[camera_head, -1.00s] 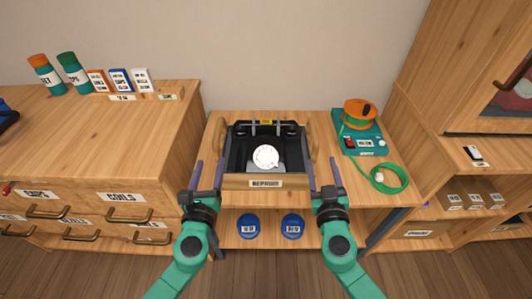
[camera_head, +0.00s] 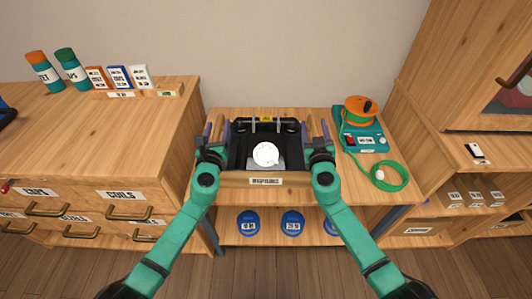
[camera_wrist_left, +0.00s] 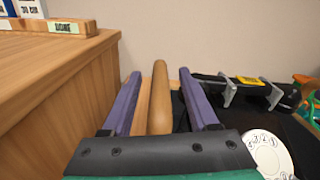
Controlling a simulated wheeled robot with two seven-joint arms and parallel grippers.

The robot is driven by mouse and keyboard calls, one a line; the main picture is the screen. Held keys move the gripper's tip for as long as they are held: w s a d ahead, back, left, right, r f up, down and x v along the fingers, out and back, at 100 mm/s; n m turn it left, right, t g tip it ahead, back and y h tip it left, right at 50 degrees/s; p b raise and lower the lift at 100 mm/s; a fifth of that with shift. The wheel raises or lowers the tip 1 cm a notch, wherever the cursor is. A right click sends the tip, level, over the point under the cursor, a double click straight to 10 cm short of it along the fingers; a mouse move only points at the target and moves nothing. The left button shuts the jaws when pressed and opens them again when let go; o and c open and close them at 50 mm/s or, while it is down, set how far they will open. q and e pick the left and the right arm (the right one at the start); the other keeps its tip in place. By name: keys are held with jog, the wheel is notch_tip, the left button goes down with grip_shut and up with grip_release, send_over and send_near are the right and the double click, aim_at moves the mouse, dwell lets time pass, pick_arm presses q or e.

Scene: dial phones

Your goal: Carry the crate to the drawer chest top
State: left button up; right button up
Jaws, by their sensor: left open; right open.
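The crate (camera_head: 230,182) is a wooden box with a dark inside and a label on its front. It stands on the bench between the drawer chest and the green-hose unit, and holds a black phone with a white dial (camera_head: 265,154). My left gripper (camera_head: 216,130) is open, with its fingers on either side of the crate's left handle; the rounded wooden handle (camera_wrist_left: 160,95) shows between the purple fingers in the left wrist view. My right gripper (camera_head: 317,130) is open at the crate's right handle. The drawer chest top (camera_head: 130,125) is at the left, higher than the bench.
A teal unit with an orange reel (camera_head: 360,110) and a green hose (camera_head: 390,176) lies right of the crate. Blue tins (camera_head: 292,223) sit on the shelf below.

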pick_arm(q)
grip_shut()
pick_arm(e)
grip_shut()
dwell(1.1)
